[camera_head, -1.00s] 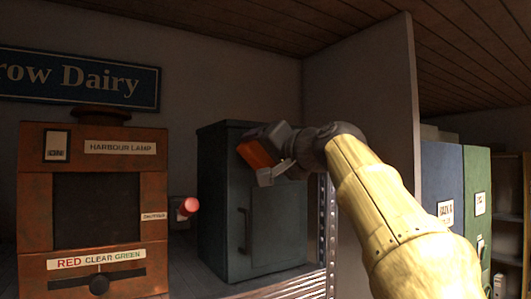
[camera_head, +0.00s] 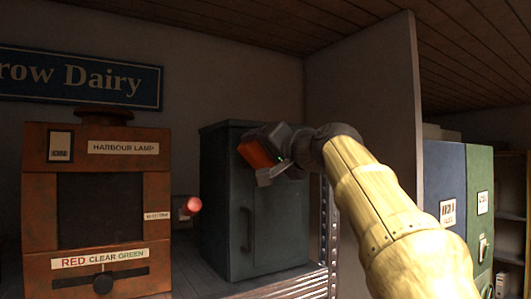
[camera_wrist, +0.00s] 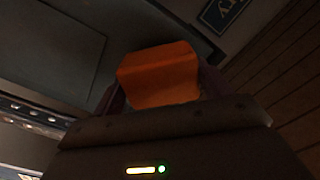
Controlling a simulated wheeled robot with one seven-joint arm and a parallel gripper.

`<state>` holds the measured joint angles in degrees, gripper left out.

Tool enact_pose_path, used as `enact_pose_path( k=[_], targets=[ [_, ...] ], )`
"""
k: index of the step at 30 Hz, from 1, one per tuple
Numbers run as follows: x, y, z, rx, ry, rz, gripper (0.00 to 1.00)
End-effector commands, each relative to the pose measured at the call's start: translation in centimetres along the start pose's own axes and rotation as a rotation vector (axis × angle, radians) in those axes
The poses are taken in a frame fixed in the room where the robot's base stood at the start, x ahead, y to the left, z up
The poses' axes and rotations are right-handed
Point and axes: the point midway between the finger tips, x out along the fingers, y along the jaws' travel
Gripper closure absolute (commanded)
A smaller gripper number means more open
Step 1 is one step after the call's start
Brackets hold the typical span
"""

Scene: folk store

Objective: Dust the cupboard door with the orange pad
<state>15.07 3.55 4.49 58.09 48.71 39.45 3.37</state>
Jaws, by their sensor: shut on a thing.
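The cupboard is a dark grey-green box on a shelf. Its door (camera_head: 262,225) faces me, shut, with a vertical handle (camera_head: 246,230) on its left part. My gripper (camera_head: 268,158) is at the upper part of the door and hides some of it. It is shut on the orange pad (camera_head: 256,153), which also shows between the fingers in the wrist view (camera_wrist: 158,75). The pad is close to the door's upper edge. I cannot tell whether it touches the door. In the wrist view the dark door panel (camera_wrist: 50,50) lies at the upper left.
An orange-brown harbour lamp box (camera_head: 100,210) stands left of the cupboard, with a red-tipped knob (camera_head: 194,205) between them. A grey partition (camera_head: 365,110) rises to the right. Blue (camera_head: 444,190) and green cabinets (camera_head: 479,200) stand beyond it. A dairy sign (camera_head: 80,78) hangs behind.

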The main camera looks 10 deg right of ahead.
Motion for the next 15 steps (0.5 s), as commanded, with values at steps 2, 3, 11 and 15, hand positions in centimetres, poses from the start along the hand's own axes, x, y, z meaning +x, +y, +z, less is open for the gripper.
enact_pose_path(
  k=[2, 3, 11, 15],
  targets=[
    [0.16, -0.04, 0.0, 0.0, -0.001, -0.001, 0.41],
    [0.23, -0.05, 0.01, 0.0, -0.001, -0.001, 0.41],
    [0.62, -0.07, 0.01, 0.0, -0.001, -0.001, 0.41],
    [0.84, -0.07, 0.01, 0.0, -0.001, -0.001, 0.41]
  ],
)
